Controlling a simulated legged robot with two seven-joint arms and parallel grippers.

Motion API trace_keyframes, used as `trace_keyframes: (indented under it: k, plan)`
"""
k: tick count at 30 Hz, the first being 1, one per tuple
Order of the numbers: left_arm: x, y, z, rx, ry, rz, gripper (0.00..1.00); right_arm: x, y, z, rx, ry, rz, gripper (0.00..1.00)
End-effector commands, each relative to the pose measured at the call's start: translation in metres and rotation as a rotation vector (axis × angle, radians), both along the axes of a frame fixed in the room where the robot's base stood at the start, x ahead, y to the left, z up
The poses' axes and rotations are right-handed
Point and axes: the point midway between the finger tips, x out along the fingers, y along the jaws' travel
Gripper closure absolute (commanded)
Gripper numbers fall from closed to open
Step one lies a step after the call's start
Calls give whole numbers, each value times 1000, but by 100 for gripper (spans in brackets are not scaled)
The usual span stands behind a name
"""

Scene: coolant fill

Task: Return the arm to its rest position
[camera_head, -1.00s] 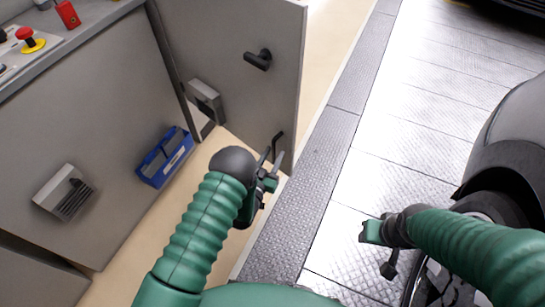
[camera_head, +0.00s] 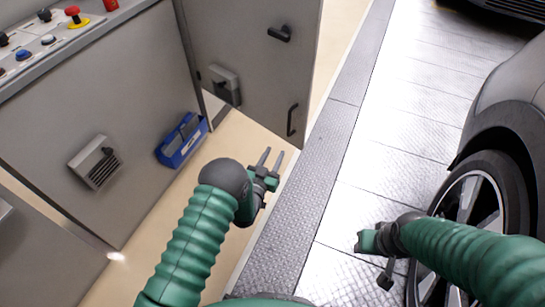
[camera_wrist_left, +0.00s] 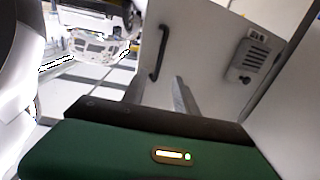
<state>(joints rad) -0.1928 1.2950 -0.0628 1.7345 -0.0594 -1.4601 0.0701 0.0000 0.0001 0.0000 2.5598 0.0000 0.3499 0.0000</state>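My left arm comes in from the lower left of the head view. Its gripper (camera_head: 272,154) has two grey fingers spread a little apart, with nothing between them. It hangs in front of the open grey cabinet door (camera_head: 245,60), below and left of the door's lower black handle (camera_head: 291,120), with a gap. In the left wrist view the fingers (camera_wrist_left: 158,92) also show apart, with the handle (camera_wrist_left: 160,54) beyond them. My right gripper (camera_head: 366,241) is at the lower right, beside the car wheel; its fingers are not clear.
A blue bin (camera_head: 182,142) stands by the cabinet at the left. A control panel (camera_head: 45,45) with a red button is at upper left. The dark car's wheel (camera_head: 478,205) is close to my right arm. The metal-plated floor (camera_head: 390,130) between is clear.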

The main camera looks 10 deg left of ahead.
Motion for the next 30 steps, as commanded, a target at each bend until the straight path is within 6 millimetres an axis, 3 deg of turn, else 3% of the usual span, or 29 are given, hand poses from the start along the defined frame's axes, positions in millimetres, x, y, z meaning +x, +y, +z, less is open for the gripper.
trace_keyframes:
  k: [9,13,15,17,21,30]
  plan:
    - [2,3,6,7,23,10,65,0,0,0,0,0,0,58]
    - [5,23,26,41,187,61,65,0,0,0,0,0,0,58]
    - [-7,41,39,66,337,100,65,0,0,0,0,0,0,58]
    - [-31,55,49,85,480,128,65,0,0,0,0,0,0,58]
    - [-111,82,66,119,788,170,65,0,0,0,0,0,0,58]
    - [-283,106,86,154,1237,196,65,0,0,0,0,0,0,58]
